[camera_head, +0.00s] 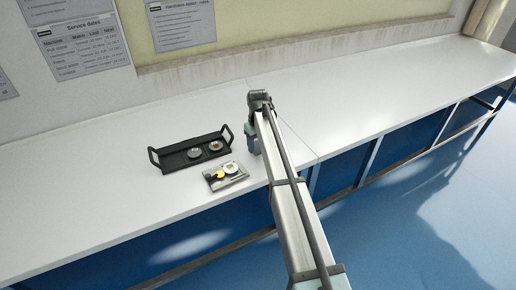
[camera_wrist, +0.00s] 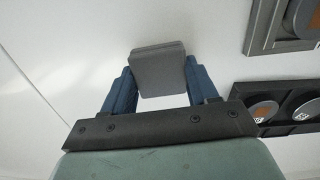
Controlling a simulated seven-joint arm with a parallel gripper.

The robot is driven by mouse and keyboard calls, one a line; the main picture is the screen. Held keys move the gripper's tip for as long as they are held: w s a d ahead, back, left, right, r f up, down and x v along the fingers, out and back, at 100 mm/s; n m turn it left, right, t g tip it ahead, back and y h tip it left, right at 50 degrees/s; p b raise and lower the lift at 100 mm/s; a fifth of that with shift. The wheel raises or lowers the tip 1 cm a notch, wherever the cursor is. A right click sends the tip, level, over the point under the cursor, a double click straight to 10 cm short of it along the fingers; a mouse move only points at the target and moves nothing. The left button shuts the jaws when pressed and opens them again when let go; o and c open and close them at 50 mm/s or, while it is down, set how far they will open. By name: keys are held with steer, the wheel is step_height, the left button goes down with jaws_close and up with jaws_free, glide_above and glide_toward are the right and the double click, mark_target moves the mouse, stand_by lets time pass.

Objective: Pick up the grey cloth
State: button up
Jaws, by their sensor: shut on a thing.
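The grey cloth (camera_wrist: 159,68) looks like a small folded block in the wrist view. My gripper (camera_wrist: 160,82) has its blue fingers on either side of it and is shut on it. The white bench top shows around the cloth; I cannot tell how far above the bench it is held. In the head view my gripper (camera_head: 253,140) is over the bench, to the right of the trays, and mostly hidden by my arm. The cloth cannot be made out there.
A black handled tray (camera_head: 172,162) with round metal pieces stands on the white bench (camera_head: 380,85), left of my gripper. A small grey tray (camera_head: 238,182) with small round items lies in front of it. The bench to the right is clear. A notice board wall (camera_head: 270,30) rises behind.

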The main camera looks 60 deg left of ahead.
step_height(320, 180, up, 10)
stand_by(0.7)
